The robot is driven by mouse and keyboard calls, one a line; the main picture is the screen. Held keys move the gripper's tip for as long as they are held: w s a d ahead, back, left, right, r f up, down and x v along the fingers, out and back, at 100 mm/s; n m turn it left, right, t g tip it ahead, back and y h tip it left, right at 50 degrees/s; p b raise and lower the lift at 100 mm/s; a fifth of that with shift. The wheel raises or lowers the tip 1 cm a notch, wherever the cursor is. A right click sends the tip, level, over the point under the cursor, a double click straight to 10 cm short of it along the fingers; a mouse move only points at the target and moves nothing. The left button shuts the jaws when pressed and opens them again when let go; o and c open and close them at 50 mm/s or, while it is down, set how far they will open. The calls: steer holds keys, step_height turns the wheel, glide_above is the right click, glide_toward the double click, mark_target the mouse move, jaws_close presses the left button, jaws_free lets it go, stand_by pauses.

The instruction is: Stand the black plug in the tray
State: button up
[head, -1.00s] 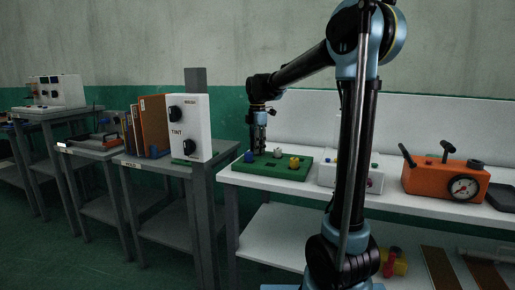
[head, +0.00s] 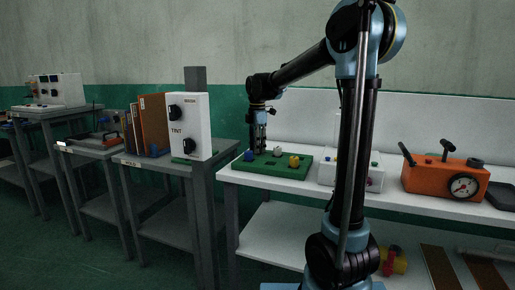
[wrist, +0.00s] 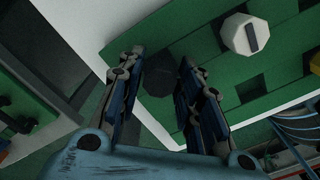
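The green tray (head: 262,168) lies on the left end of the white bench. It also shows in the wrist view (wrist: 130,39). My gripper (head: 259,147) points down over the tray's left part. In the wrist view its two fingers (wrist: 163,62) stand apart, one on each side of a dark, many-sided shape that looks like the black plug (wrist: 160,80). It is close to both fingers. I cannot tell if they press on it, or if it is seated in the tray. In the head view the black plug does not show clearly.
A white plug (head: 278,150), a yellow plug (head: 294,161) and a blue plug (head: 249,156) are at the tray. A white box (head: 327,172) and an orange device with a gauge (head: 445,180) stand to the right. A white TINT panel (head: 190,125) stands left, across a gap.

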steer(key=shift+r, duration=0.15)
steer(key=shift+r, duration=1.25)
steer(key=o, duration=0.5)
steer(key=shift+o, duration=0.2)
steer(key=shift+r, duration=2.55)
